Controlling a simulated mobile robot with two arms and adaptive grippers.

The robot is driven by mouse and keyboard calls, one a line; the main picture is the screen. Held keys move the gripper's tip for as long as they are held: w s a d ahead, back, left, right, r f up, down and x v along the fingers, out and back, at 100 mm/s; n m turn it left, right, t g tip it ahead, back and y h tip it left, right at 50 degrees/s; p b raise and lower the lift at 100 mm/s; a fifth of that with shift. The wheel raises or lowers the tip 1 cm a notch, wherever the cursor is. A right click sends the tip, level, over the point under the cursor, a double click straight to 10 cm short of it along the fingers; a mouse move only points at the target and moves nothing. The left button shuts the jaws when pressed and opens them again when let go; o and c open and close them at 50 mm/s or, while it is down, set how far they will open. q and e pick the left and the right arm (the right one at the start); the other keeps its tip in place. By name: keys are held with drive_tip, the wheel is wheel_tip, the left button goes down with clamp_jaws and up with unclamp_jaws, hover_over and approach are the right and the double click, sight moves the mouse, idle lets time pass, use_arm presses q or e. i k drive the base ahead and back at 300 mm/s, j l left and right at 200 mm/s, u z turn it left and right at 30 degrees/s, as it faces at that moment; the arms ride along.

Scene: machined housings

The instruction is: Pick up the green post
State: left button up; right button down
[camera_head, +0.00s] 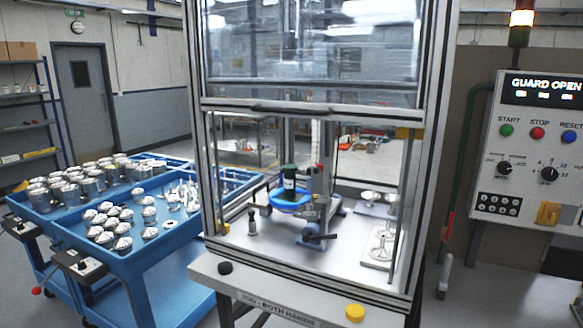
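A dark green upright cylinder with a pale label (289,181) stands inside the framed machine enclosure, near its middle. Neither of my grippers shows in the head view.
The enclosure's clear guard (310,50) is raised, leaving its lower front open. A blue clamp-like fixture (312,236) stands before the post. Metal parts stand on a plate (376,258) at right. Blue carts (150,270) with housings stand left; a control panel (530,150) is right.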

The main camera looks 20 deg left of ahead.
sight(289, 194)
drive_tip(key=i+j, duration=0.25)
drive_tip(key=j, duration=0.2)
drive_tip(key=i+j, duration=0.25)
drive_tip(key=j, duration=0.2)
drive_tip(key=i+j, duration=0.25)
drive_tip(key=j, duration=0.15)
drive_tip(key=i+j, duration=0.25)
drive_tip(key=j, duration=0.2)
drive_tip(key=i+j, duration=0.25)
drive_tip(key=j, duration=0.2)
